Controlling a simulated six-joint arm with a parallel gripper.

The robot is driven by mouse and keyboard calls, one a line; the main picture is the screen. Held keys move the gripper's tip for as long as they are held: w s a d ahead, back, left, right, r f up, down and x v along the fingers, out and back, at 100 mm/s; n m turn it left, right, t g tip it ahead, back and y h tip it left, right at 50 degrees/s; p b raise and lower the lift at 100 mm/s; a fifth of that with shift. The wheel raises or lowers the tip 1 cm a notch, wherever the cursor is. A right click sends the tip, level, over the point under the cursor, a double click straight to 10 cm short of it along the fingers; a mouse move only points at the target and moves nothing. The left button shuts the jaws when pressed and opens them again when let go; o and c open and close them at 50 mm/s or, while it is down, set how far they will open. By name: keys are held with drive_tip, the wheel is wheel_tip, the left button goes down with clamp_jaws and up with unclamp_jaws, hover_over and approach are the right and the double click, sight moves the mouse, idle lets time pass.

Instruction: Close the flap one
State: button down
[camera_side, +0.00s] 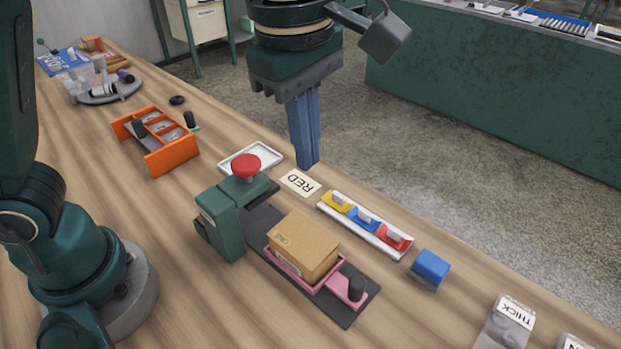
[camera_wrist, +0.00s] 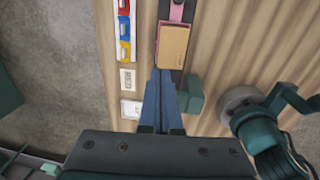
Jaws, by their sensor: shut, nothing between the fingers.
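A white strip (camera_side: 365,226) holds a yellow (camera_side: 337,202), a blue (camera_side: 365,219) and a red piece (camera_side: 393,240) in a row, each with a pale tab. They may be the flaps; I cannot tell which is flap one or whether each is open. The strip also shows at the top of the wrist view (camera_wrist: 124,28). My gripper (camera_side: 308,166) points down with its blue fingers together and empty. In the side view its tips appear above the RED card (camera_side: 300,183), up and left of the strip; the wrist view shows the fingers (camera_wrist: 160,73) right of that card.
A green press with a red knob (camera_side: 246,165) stands by a dark plate with a cardboard box (camera_side: 303,247) in a pink tray. A blue block (camera_side: 430,268) lies past the strip. A white tray (camera_side: 262,156) and an orange organizer (camera_side: 157,140) stand farther back.

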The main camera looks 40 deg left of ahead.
approach(315, 226)
drive_tip(key=f, duration=0.5)
drive_tip(key=shift+w+f, duration=0.2)
drive_tip(key=shift+w, duration=0.05)
drive_tip(key=shift+w+f, duration=0.1)
drive_tip(key=shift+f, duration=0.6)
drive_tip(key=shift+w+f, duration=0.2)
drive_tip(key=shift+f, duration=0.55)
drive_tip(key=shift+s+f, duration=0.1)
